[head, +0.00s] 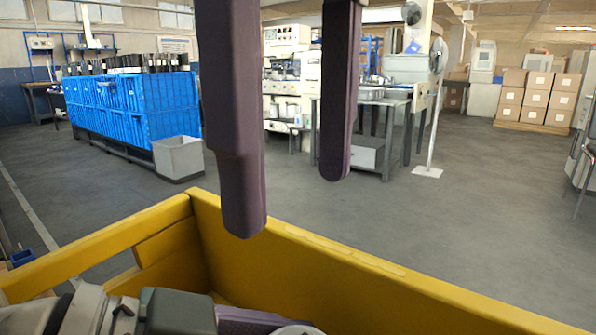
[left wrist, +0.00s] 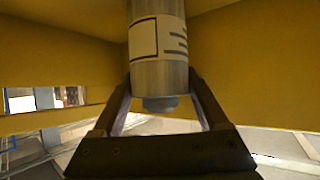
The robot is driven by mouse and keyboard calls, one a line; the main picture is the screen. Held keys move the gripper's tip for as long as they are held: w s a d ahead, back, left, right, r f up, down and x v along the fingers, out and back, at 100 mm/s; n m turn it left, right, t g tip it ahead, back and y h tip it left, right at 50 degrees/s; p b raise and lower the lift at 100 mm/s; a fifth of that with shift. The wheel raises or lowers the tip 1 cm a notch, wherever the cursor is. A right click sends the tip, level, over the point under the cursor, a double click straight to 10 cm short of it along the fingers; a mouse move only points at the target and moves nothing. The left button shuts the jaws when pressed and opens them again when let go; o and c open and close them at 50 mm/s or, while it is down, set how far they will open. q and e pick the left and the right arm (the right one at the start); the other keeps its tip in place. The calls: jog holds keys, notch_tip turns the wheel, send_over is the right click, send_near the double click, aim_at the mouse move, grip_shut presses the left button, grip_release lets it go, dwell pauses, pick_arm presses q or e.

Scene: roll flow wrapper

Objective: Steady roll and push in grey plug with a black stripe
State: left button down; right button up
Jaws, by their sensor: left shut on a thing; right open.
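A silvery roll (left wrist: 160,77) with a white label and dark print shows in the left wrist view. My left gripper (left wrist: 162,84) is shut on it, with one finger on each side. A narrower grey end piece (left wrist: 160,104) sticks out at the roll's near end; I see no black stripe on it and cannot tell if it is the plug. In the head view only a pale rounded edge (head: 298,330) shows by the left finger at the bottom. My right gripper (head: 290,202) hangs open from the top, its dark purple fingers wide apart and empty.
Yellow walls (head: 300,262) enclose the left gripper and the roll, with a corner behind them. Beyond, on the grey floor, stand blue crates (head: 150,105), a grey bin (head: 178,158), a metal table (head: 385,120) and stacked cartons (head: 535,95).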

pick_arm(q)
jog(key=shift+f, duration=0.1)
grip_release()
